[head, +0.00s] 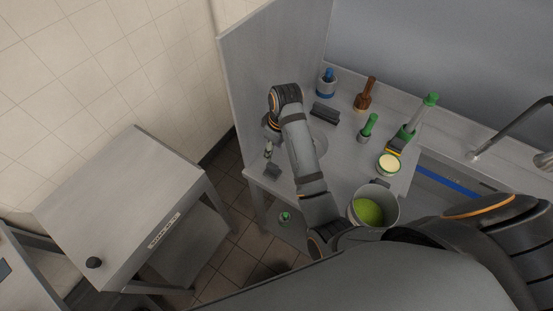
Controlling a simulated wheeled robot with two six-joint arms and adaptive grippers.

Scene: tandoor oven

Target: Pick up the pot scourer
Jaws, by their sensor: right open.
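My right gripper (270,160) hangs from the bent wrist at the left end of the grey worktop (345,150). It is small here, and I see nothing held in it. I cannot tell surely which object is the pot scourer. A dark ridged block (325,113) lies to the right of the wrist, apart from it. A yellow and dark pad (395,146) lies farther right, by the foot of a green-capped bottle. My forearm hides part of the worktop and of a round grey disc.
A blue-topped container (326,83), a brown bottle (366,94) and a green-handled tool (367,127) stand behind. A cream-filled tin (388,164) and a pot with green contents (369,207) stand at the right. A grey panel (265,70) bounds the left side. A tap (510,127) is at far right.

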